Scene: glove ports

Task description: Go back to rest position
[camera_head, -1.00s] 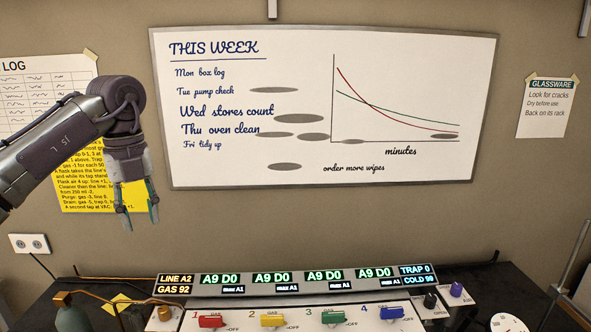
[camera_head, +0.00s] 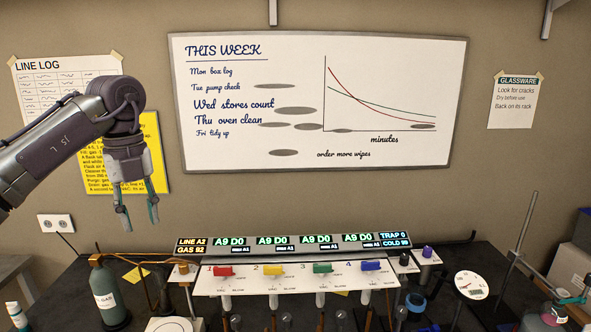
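My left gripper (camera_head: 138,216) hangs from my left arm at the left of the head view, fingers pointing down. At the lower right edge, teal fingertips of what looks like my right gripper (camera_head: 572,299) show beside a flask with pink contents (camera_head: 556,314). Most of that gripper is cut off, and I cannot tell whether it holds anything.
A panel (camera_head: 300,278) with red, yellow, green and blue valve handles stands on the dark bench, under a lit display strip (camera_head: 290,244). A green gas bottle (camera_head: 108,290) stands left, a round gauge (camera_head: 471,285) right. A whiteboard (camera_head: 330,170) hangs behind.

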